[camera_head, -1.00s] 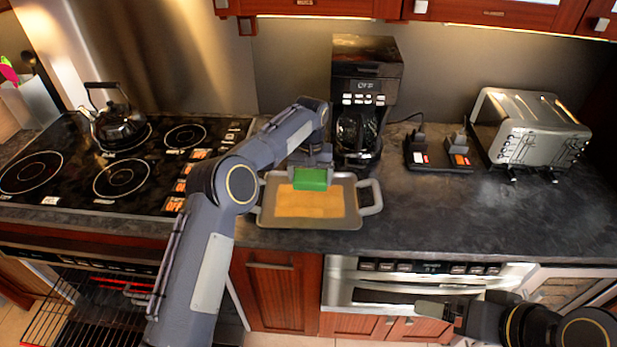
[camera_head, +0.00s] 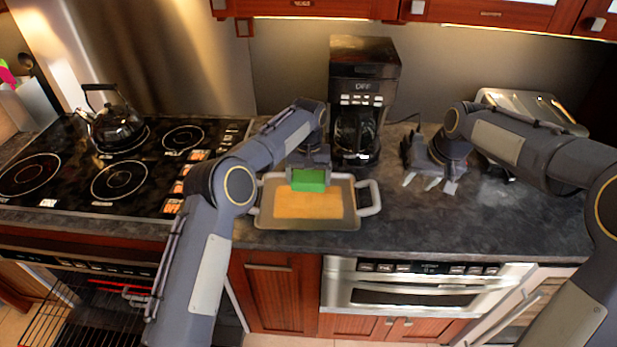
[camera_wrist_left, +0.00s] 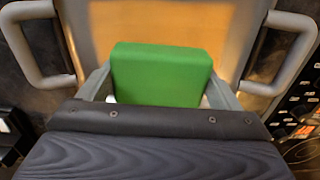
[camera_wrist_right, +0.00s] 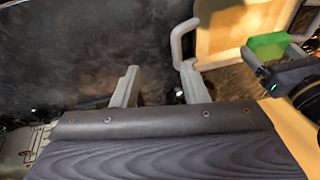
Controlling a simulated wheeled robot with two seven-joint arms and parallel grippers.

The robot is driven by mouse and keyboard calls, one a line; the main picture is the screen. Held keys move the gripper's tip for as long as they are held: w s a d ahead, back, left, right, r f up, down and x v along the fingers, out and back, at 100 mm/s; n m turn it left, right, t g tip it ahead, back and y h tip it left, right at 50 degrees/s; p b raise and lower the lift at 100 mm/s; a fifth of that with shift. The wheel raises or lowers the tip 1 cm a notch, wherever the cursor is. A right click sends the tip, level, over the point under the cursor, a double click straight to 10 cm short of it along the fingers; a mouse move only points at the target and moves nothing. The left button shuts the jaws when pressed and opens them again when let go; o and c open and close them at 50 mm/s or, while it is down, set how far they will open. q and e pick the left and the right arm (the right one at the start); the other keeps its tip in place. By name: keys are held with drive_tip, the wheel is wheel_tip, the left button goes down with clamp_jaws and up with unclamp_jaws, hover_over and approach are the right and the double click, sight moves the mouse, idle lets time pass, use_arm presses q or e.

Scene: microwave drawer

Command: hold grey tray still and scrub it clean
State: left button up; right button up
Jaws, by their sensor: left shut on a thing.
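The grey tray (camera_head: 348,222) lies on the counter in front of the coffee maker, with a handle at each side. An orange-brown patch (camera_head: 308,205) covers most of its bottom. My left gripper (camera_head: 309,176) is shut on a green sponge (camera_head: 308,186) over the tray's far part; the sponge (camera_wrist_left: 160,75) also shows between its fingers in the left wrist view. I cannot tell whether the sponge touches the tray. My right gripper (camera_head: 430,184) is open and empty above the counter, right of the tray. In the right wrist view the tray's near handle (camera_wrist_right: 182,42) is just beyond its fingers (camera_wrist_right: 160,85).
The coffee maker (camera_head: 362,85) stands close behind the tray. The stove (camera_head: 110,165) with a kettle (camera_head: 115,128) is at the left.

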drive_tip(key=n+h, duration=0.1)
drive_tip(key=h, duration=0.1)
approach(377, 193)
drive_tip(key=shift+w+d+f+g, duration=0.15)
drive_tip(key=shift+w+f, duration=0.1)
drive_tip(key=shift+f, duration=0.15)
drive_tip(key=shift+w+d+f+g, duration=0.15)
drive_tip(key=shift+w+f, duration=0.1)
drive_tip(key=shift+f, duration=0.2)
drive_tip(key=shift+a+x, duration=0.1)
drive_tip(key=shift+x, duration=2.05)
drive_tip(key=shift+a+x, duration=0.15)
drive_tip(key=shift+x, duration=1.95)
clamp_jaws()
drive_tip(key=shift+o, duration=1.1)
unclamp_jaws()
clamp_jaws()
